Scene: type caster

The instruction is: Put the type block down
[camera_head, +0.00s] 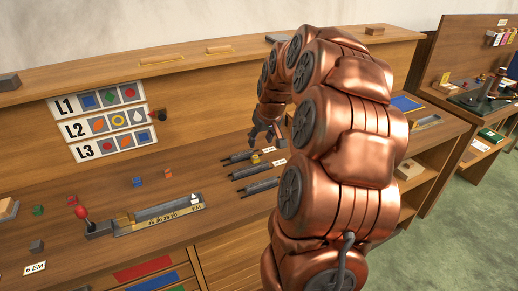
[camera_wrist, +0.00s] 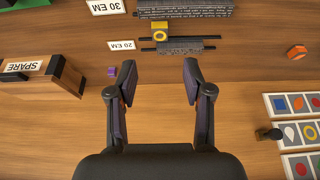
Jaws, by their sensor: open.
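My gripper (camera_head: 264,136) is open above the slotted metal bars on the bench. In the wrist view, my gripper (camera_wrist: 158,72) has its two fingers wide apart with only bare wood between them. A yellow type block (camera_wrist: 160,32) with a ring on its face sits at the bars beside the 20 EM label (camera_wrist: 121,45), beyond my fingertips and apart from them. The yellow type block also shows in the head view (camera_head: 256,159), just below my gripper. The L1, L2, L3 panel (camera_head: 102,122) stands left of my gripper and shows coloured symbols in rows.
An orange block (camera_wrist: 296,52) and a purple block (camera_wrist: 112,71) lie on the wood. A SPARE holder (camera_wrist: 45,75) stands at the left of the wrist view. A red-knobbed lever (camera_head: 82,212) and a long tray (camera_head: 160,217) are at the front left.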

